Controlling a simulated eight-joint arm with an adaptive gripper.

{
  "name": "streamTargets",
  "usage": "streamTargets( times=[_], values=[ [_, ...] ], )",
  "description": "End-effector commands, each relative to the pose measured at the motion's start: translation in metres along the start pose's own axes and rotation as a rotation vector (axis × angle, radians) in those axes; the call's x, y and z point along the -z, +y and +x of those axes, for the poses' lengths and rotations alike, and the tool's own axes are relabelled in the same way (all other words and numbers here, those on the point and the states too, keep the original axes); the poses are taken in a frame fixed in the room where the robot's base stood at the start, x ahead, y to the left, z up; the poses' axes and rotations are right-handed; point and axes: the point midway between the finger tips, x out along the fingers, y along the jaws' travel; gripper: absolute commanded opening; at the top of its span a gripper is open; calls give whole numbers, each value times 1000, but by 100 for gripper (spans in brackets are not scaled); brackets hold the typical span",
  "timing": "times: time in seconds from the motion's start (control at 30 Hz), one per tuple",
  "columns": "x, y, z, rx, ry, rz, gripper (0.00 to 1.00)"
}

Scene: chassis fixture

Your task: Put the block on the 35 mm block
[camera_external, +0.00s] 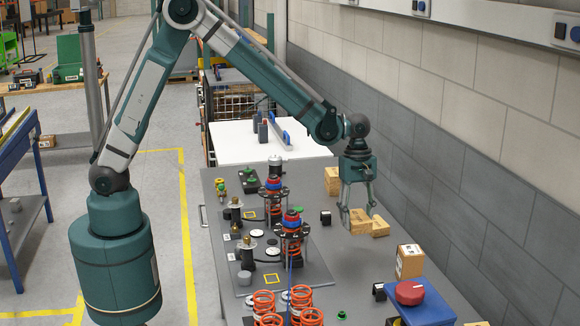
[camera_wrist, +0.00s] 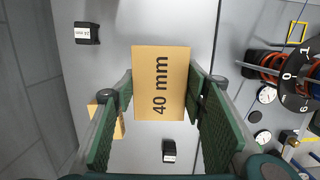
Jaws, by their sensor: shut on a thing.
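My gripper (camera_external: 357,206) points down over the grey table. Its fingers stand on both sides of a tan wooden block (camera_external: 359,222), shut on it. In the wrist view the block's top face (camera_wrist: 160,84) reads "40 mm" and lies between the fingers of my gripper (camera_wrist: 160,92). Another tan block (camera_external: 380,228) is just right of the held one. In the wrist view a tan block (camera_wrist: 119,124) shows partly behind the left finger. Its size mark is not readable, and I cannot tell which block is the 35 mm one.
Tan blocks (camera_external: 332,181) stand farther back. Small black labelled pieces (camera_wrist: 87,33) (camera_wrist: 168,150) lie near the held block. The fixture with orange springs (camera_external: 291,245) is to the left.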

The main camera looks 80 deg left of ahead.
Motion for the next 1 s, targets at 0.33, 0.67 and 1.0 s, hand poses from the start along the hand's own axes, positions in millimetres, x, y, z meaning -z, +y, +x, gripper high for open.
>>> streamTargets(
  times=[0.33, 0.67, 1.0],
  values=[
    [56, 68, -29, 0, 0, -1, 28],
    [114, 121, -52, 0, 0, 4, 28],
    [124, 129, -54, 1, 0, 6, 28]
  ],
)
